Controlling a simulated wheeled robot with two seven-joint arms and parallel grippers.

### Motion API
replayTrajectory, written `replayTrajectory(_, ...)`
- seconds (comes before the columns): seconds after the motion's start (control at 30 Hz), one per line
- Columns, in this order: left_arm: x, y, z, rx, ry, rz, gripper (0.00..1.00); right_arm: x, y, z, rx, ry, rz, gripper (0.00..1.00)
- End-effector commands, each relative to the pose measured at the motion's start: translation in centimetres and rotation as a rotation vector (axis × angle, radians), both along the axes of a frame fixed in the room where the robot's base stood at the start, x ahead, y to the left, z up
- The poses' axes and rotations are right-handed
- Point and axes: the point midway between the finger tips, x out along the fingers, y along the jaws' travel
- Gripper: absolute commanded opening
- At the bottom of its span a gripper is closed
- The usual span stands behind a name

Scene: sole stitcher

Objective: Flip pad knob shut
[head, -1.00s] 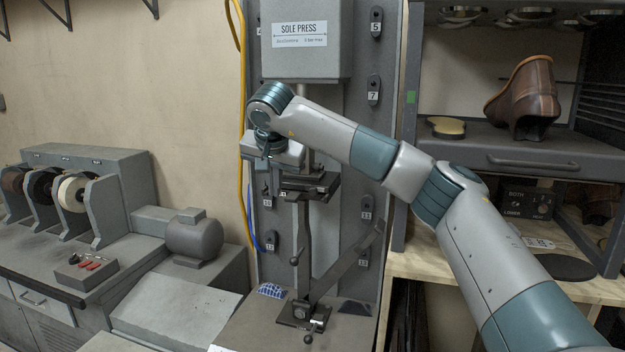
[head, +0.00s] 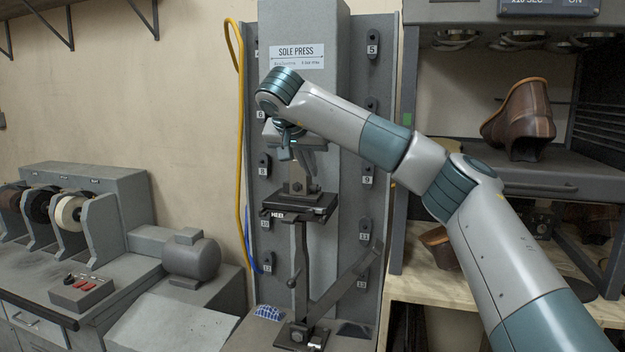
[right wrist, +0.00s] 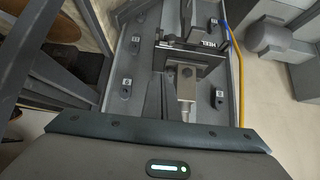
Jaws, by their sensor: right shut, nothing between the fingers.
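The sole press (head: 296,75) stands in the middle of the head view. Below its upper body is a dark flat pad (head: 318,208) with a HEEL label on its front edge. The pad and label (right wrist: 207,45) also show in the right wrist view, beyond a pale metal ram (right wrist: 186,90). A small round knob (head: 291,283) sits on a thin rod below the pad; I cannot tell if it is the pad knob. My right gripper (head: 290,152) is shut and empty, above the pad and in front of the press. My left gripper is out of view.
A slanted bar (head: 345,280) and a base clamp (head: 297,335) are below the pad. A yellow hose (head: 239,130) runs down the press's left side. A rack (head: 545,178) with a brown boot (head: 520,120) stands right. Grinding wheels (head: 68,212) and a motor (head: 191,257) stand left.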

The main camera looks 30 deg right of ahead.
Motion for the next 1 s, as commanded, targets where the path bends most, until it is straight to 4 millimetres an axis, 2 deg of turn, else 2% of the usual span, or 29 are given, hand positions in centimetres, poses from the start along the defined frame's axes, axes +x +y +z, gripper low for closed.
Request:
replayTrajectory(0.27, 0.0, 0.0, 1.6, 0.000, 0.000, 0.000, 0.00, 1.5, -1.8, -2.1, 0.001, 0.004, -0.002, 0.00)
replayTrajectory(0.63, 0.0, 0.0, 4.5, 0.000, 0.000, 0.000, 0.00, 4.4, -5.2, -6.6, 0.001, 0.003, -0.001, 0.00)
replayTrajectory(0.8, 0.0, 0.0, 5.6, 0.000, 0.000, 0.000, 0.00, 4.3, -5.1, -8.8, 0.000, 0.002, 0.001, 0.00)
replayTrajectory(1.0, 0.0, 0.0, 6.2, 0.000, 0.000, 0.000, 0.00, 4.3, -5.0, -10.3, 0.001, 0.001, 0.000, 0.00)
